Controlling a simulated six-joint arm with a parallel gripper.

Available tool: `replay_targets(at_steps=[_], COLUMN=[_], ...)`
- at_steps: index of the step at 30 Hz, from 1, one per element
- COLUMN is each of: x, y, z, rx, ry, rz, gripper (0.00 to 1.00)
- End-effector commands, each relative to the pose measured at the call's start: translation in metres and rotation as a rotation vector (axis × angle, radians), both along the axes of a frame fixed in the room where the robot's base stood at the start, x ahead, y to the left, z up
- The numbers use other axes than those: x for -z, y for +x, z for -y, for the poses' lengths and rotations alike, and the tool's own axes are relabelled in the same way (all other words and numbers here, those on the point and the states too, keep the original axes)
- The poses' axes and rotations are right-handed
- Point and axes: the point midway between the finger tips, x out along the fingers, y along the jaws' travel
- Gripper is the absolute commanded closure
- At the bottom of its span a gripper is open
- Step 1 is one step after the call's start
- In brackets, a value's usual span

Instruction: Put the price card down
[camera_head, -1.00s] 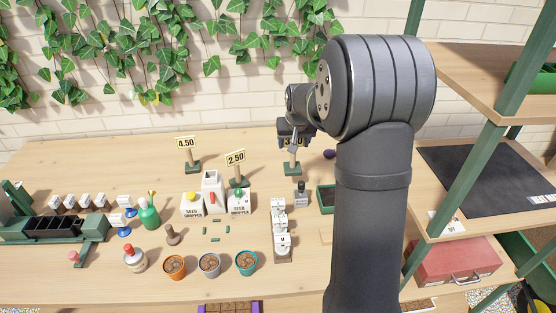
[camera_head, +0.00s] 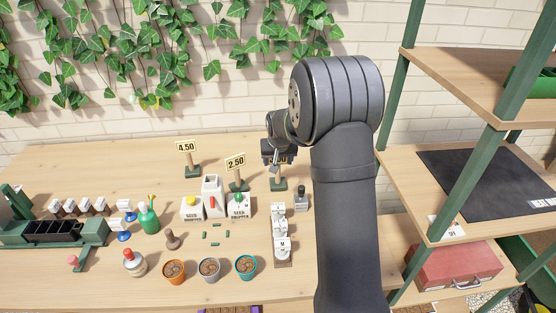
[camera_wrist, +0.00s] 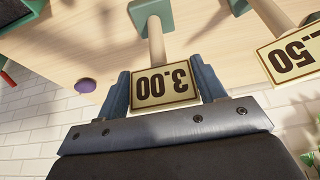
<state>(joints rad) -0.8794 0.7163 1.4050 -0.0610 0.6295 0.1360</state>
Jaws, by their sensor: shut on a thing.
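The price card reading 3.00 (camera_wrist: 165,84) is yellow with a dark frame, on a wooden post with a green base (camera_head: 279,185). My gripper (camera_wrist: 164,90) is shut on this card, with one jaw at each side edge in the wrist view. In the head view my gripper (camera_head: 274,156) covers most of the card. The post hangs or stands upright below it. I cannot tell whether the base touches the wooden table (camera_head: 100,158).
A purple object (camera_wrist: 86,86) lies behind.

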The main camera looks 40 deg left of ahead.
Motion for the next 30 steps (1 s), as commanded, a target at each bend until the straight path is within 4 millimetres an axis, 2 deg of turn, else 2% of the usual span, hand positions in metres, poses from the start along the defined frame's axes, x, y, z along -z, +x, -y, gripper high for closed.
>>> replay_targets(at_steps=[2,3,6,17,23,30], x=[0.002,0.003,0.003,-0.003,-0.03,-0.076], y=[0.0,0.0,0.0,0.0,-0.008,-0.022], z=[0.0,0.0,0.0,0.0,0.008,0.021], rx=[0.0,0.0,0.0,0.0,0.0,0.0], ry=[0.0,0.0,0.0,0.001,0.003,0.003], rz=[0.0,0.0,0.0,0.001,0.001,0.001], gripper=[0.81,0.33,0.15,0.15,0.15,0.15])
